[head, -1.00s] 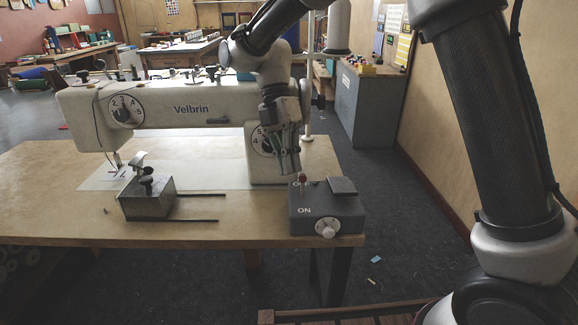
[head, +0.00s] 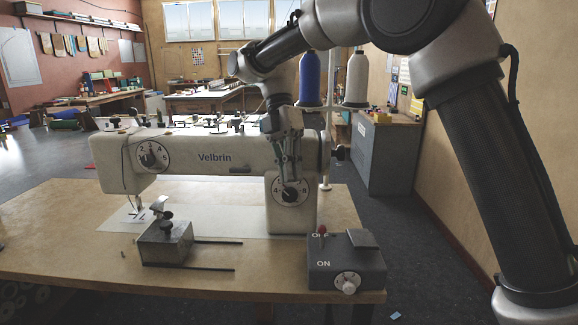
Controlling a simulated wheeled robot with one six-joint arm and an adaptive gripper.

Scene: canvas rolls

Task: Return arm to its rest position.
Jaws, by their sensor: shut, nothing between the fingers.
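My gripper (head: 289,178) is shut and empty. It points down in front of the right end of the white sewing machine (head: 215,160) marked "Velbrin", just above the machine's lower dial (head: 290,191). It is clear of the grey switch box (head: 346,266), which stands below and to the right. My arm (head: 275,47) reaches in from the right side and bends down to the gripper. The red-tipped lever (head: 322,238) stands up on the switch box beside the "ON" mark.
The machine stands on a wooden table (head: 60,222). A metal block (head: 166,243) with two dark rods lies at the front. Blue (head: 310,77) and white (head: 357,77) thread cones stand behind my arm. A grey cabinet (head: 385,155) stands by the right wall. Floor shows between table and wall.

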